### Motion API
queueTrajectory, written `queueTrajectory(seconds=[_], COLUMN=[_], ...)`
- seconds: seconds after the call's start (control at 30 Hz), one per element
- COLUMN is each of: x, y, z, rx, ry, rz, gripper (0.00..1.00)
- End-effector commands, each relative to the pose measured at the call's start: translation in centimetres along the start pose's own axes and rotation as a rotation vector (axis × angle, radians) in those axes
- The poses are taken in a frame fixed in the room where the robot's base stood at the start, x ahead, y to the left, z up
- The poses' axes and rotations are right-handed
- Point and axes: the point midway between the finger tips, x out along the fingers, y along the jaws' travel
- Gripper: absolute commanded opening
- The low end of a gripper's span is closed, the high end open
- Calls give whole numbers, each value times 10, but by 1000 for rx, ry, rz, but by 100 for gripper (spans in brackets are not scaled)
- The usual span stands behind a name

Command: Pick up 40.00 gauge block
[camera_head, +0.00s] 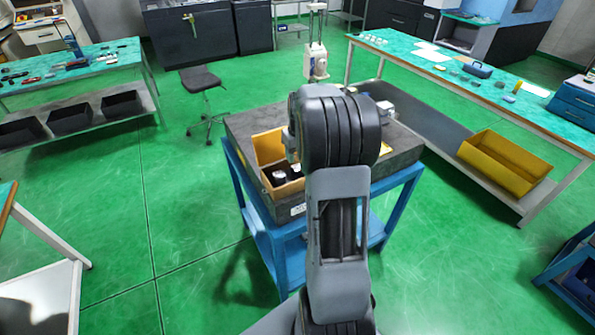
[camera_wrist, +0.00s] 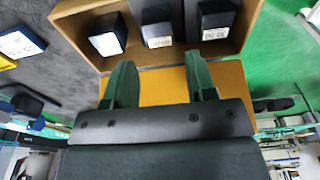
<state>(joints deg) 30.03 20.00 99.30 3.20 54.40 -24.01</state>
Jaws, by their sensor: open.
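In the wrist view, several dark blocks with white labels stand in an open wooden box (camera_wrist: 150,50). The right block (camera_wrist: 218,14) has an upside-down label that seems to read 40.00, though I cannot be sure. A middle block (camera_wrist: 157,18) and a left block (camera_wrist: 107,34) stand beside it. My gripper (camera_wrist: 160,82) is open, with its two green fingers apart and nothing between them; in the picture they lie below the box's front wall. In the head view, the box (camera_head: 268,148) shows left of my arm, which hides part of it and most of my gripper.
The box sits on a dark stone plate (camera_head: 243,126) on a blue stand (camera_head: 262,235). A white instrument (camera_head: 316,62) stands behind. Benches (camera_head: 430,65) line the right and left, with a yellow bin (camera_head: 503,162) under the right one. Green floor is free around the stand.

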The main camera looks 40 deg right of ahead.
Motion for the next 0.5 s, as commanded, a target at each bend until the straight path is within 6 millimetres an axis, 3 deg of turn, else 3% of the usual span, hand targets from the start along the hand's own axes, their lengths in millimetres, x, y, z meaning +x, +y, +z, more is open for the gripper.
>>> queueTrajectory(seconds=[0.5], x=[46], y=[1], z=[1], rx=[1], ry=[-4], rz=[-2], gripper=[51])
